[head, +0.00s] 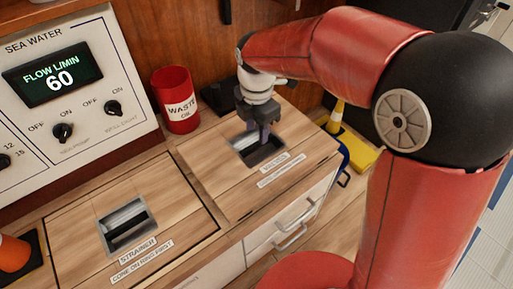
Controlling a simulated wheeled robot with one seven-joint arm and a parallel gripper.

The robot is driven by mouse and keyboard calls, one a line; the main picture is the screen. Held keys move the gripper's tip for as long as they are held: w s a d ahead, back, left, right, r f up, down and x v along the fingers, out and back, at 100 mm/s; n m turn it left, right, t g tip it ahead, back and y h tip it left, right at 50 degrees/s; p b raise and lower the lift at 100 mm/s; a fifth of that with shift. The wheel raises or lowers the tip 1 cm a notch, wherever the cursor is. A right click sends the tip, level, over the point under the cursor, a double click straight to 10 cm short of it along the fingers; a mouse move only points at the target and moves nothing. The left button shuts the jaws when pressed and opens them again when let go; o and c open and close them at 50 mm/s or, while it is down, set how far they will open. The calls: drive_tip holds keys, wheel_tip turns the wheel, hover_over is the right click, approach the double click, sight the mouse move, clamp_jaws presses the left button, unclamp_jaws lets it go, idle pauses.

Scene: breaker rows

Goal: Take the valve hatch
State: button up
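Two wooden hatches lie in the counter top. The right hatch (215,165) has a dark recessed grip (266,155) and a small white label (276,163) too blurred to read surely. The left hatch (75,220) has a similar recess and a label reading STRAINER. Both look flat in the counter. My gripper (263,136) points down at the right hatch's recess, its fingertips at or just inside it. Whether the fingers are apart or closed on the grip bar is too small to tell.
A red waste oil can (176,99) stands behind the hatches, beside a black object (218,98). The sea water panel (70,90) rises at the left, with an orange cone (14,253) at the lower left. A yellow item (350,152) lies right of the counter. Drawers with handles face the front.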

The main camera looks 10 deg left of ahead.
sight(256, 143)
wheel_tip(256, 143, down, 6)
drive_tip(key=shift+f+b, duration=0.1)
drive_tip(key=shift+b, duration=0.45)
clamp_jaws()
drive_tip(key=shift+r, duration=0.2)
idle(0.9)
